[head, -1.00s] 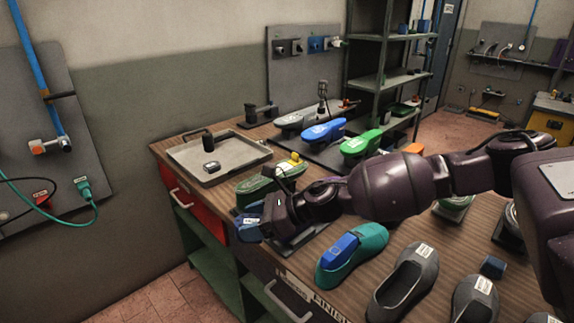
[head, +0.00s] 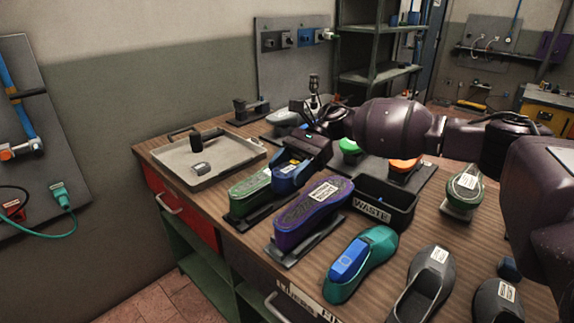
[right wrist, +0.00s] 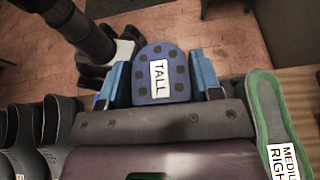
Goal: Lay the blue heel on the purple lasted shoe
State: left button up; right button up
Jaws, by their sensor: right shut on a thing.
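The purple lasted shoe (head: 316,207) lies on a dark stand in the middle of the bench, with a white label on top and nothing laid on it. My right gripper (head: 291,172) is beyond it and a little to the left, raised above the bench. In the right wrist view its two blue fingers are shut on the sides of the blue heel (right wrist: 160,88), which is dark blue with dark spots and a label reading TALL. In the head view the heel is hard to tell from the blue fingers. My left gripper is not in view.
A green lasted shoe (head: 246,192) stands left of the purple one. A black WASTE bin (head: 400,213) is to its right. A teal shoe (head: 381,258) with a blue top piece and grey shoes (head: 432,268) are in front. A grey tray (head: 172,171) is at the left.

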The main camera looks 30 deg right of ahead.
jog(key=shift+d+r, duration=0.2)
jog(key=shift+d, duration=0.15)
jog(key=shift+f, duration=1.05)
jog(key=shift+f+b, duration=0.4)
jog(key=shift+f, duration=0.5)
pick_arm(q)
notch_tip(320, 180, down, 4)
jog(key=b, duration=0.2)
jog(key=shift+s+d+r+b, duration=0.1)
jog(key=shift+b, duration=0.3)
pick_arm(e)
notch_tip(320, 180, down, 5)
jog(key=shift+r, duration=0.1)
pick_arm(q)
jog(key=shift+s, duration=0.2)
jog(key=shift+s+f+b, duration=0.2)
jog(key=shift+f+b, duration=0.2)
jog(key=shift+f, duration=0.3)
pick_arm(e)
jog(key=shift+f, duration=0.7)
jog(key=o, duration=1.1)
jog(key=shift+c, duration=0.2)
